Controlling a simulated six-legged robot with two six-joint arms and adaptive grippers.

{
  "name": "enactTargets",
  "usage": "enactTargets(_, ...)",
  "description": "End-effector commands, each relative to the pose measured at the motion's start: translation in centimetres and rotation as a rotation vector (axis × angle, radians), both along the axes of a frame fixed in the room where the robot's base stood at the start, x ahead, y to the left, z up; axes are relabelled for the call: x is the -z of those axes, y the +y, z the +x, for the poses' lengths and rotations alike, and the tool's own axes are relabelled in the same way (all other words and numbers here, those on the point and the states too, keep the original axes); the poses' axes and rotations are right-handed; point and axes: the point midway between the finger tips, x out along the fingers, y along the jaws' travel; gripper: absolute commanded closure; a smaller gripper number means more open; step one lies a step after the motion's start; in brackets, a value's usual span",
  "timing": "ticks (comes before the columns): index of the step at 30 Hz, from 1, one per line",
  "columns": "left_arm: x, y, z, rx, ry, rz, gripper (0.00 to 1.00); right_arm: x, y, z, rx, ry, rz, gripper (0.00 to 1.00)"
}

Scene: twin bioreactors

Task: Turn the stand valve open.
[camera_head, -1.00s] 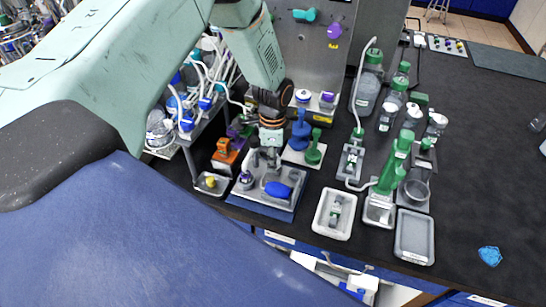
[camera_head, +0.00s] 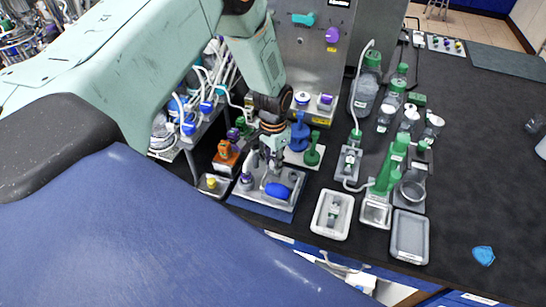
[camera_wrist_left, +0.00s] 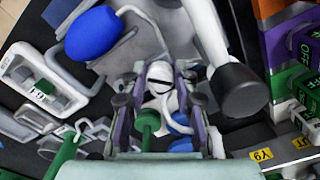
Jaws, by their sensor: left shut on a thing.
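My left gripper (camera_head: 272,158) reaches down from the left arm over a grey tray (camera_head: 246,194) near the bench's front edge. The tray carries a blue bulb (camera_head: 278,190), just in front of the fingers. In the left wrist view, the two fingers (camera_wrist_left: 160,105) are shut around a pale grey rounded piece (camera_wrist_left: 160,78) with a dark slot, which I take as the stand valve. The fingers hide most of it, so its turn angle is hard to read. The blue bulb (camera_wrist_left: 92,33) and a black-ended grey cylinder (camera_wrist_left: 240,90) lie close by. My right gripper is not in view.
An orange block (camera_head: 226,158) stands left of the gripper. Blue (camera_head: 299,133) and green (camera_head: 313,150) stands are close on the right. White and grey trays and green-capped bottles (camera_head: 366,95) fill the bench further right. The far right is mostly clear.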

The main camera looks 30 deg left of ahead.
Motion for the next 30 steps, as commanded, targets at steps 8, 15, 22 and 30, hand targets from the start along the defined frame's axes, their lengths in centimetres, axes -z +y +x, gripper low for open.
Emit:
enactTargets(8, -0.3, -0.1, 0.1, -0.261, -0.003, 0.0, 1.0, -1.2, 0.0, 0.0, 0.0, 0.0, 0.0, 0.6)
enactTargets(15, -0.3, -0.2, 0.2, -0.482, -0.004, 0.0, 1.0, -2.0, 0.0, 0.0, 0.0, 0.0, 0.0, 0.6)
enactTargets(22, -0.3, -0.3, 0.2, -0.657, -0.003, 0.001, 1.0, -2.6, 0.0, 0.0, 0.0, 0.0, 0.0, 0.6)
enactTargets(30, -0.2, -0.3, 0.2, -0.716, -0.003, 0.0, 1.0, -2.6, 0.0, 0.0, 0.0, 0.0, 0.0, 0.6)
